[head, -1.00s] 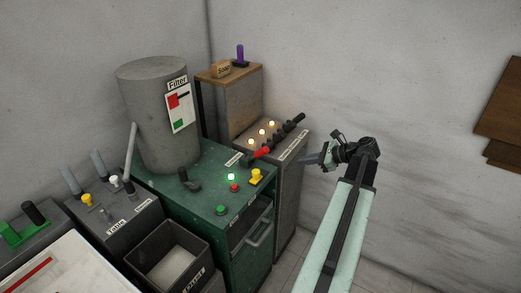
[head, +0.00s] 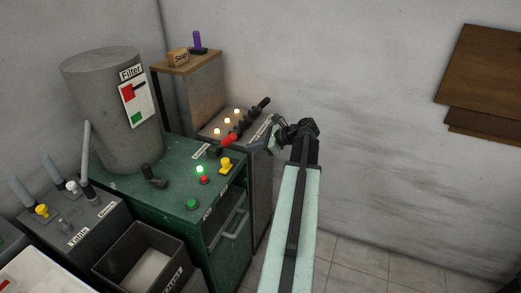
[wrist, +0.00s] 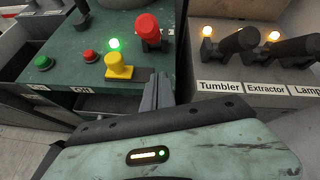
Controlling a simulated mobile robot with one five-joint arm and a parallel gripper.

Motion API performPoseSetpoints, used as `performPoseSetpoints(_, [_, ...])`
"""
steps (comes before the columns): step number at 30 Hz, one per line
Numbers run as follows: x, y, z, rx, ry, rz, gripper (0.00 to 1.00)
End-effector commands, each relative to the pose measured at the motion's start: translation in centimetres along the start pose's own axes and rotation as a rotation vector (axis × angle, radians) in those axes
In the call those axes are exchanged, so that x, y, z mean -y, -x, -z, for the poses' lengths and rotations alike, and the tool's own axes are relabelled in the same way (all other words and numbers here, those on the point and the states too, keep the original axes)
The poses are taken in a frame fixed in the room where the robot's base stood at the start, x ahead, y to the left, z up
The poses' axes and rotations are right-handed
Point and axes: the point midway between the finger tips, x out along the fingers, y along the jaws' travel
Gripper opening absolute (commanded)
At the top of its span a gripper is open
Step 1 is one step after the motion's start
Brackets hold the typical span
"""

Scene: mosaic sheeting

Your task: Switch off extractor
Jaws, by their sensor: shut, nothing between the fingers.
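The grey switch cabinet shows in the wrist view with labels reading Tumbler, Extractor (wrist: 267,88) and a cut-off Lamp. Above the labels are dark levers; the one at the right, behind the Extractor label (wrist: 295,48), seems to be the extractor lever. Lit amber lamps stand beside the levers, one of them next to this lever (wrist: 273,36). In the head view the row of dark levers (head: 245,122) sits behind the red lever. My gripper (head: 271,148) is shut and empty, in front of the cabinet and apart from the levers. Its fingers (wrist: 158,90) point between the green and grey cabinets.
The green cabinet (head: 180,175) carries a red lever (wrist: 147,27), a yellow knob (wrist: 118,66), a lit green lamp, and red and green buttons. A grey filter drum (head: 115,110) stands on it. Open floor (head: 345,265) lies to the right.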

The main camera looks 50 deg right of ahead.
Motion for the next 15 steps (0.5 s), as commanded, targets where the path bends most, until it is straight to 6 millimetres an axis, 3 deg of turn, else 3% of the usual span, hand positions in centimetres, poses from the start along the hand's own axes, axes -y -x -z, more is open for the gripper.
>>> performPoseSetpoints(2, [-0.1,-2.0,0.5,0.0,0.001,-0.001,0.0])
performPoseSetpoints(4, [0.1,-1.7,-1.8,0.0,0.001,-0.002,0.0])
performPoseSetpoints(6, [0.1,-1.9,-2.8,0.0,0.001,0.0,0.0])
performPoseSetpoints(15, [0.0,-2.6,-4.0,0.0,0.0,0.0,0.0])
